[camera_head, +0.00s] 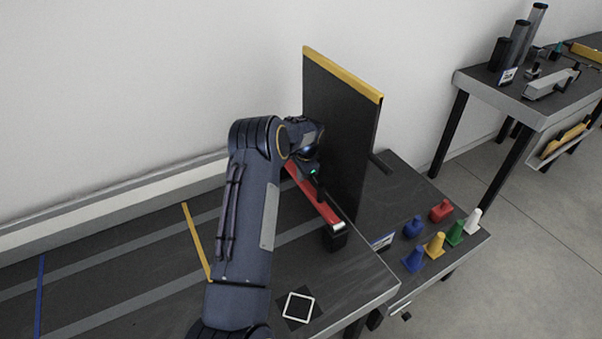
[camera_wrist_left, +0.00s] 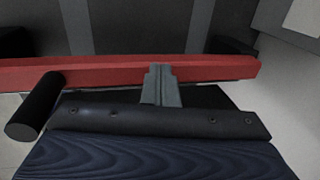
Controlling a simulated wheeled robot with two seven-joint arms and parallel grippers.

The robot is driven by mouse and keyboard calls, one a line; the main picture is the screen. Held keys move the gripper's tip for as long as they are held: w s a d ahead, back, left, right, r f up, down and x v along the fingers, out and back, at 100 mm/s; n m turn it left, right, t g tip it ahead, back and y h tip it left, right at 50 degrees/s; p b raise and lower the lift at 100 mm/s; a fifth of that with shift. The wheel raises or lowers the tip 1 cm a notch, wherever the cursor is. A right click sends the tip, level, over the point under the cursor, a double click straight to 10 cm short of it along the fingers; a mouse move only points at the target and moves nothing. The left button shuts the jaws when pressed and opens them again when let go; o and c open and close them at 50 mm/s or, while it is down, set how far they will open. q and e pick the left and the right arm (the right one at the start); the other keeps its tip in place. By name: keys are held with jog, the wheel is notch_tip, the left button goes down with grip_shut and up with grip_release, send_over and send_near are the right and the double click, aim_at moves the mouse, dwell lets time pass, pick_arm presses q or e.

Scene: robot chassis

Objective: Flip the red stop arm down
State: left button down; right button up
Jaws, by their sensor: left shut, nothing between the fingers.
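The red stop arm (camera_head: 325,208) is a long straight bar beside the tall dark panel (camera_head: 340,130). It looks roughly level, and its near end meets a black block (camera_head: 336,238) near the table's front edge. A black peg handle (camera_head: 319,190) sticks out from the bar; it also shows in the left wrist view (camera_wrist_left: 35,105). My left gripper (camera_head: 311,178) is over the far part of the bar. In the left wrist view its shut fingers (camera_wrist_left: 160,82) overlap the red bar (camera_wrist_left: 110,73), to the right of the peg. I cannot tell whether they touch it.
The dark table (camera_head: 150,270) has a yellow stripe (camera_head: 196,240) and a white square marker (camera_head: 298,307). Several coloured cones and weights stand on the right, including a red one (camera_head: 441,211). A second table (camera_head: 540,85) stands at the back right.

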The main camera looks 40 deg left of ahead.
pick_arm(q)
notch_tip(320, 180, up, 5)
jog(key=shift+a+f+p, duration=0.1)
jog(key=shift+f+p, duration=0.1)
jog(key=shift+p, duration=0.35)
jog(key=a+v, duration=0.2)
jog(key=v, duration=0.7)
jog(key=shift+w+r+b, duration=0.2)
jog(key=shift+w+b, duration=0.1)
jog(key=shift+w, duration=0.15)
jog(key=shift+d+r, duration=0.1)
jog(key=shift+d, duration=0.05)
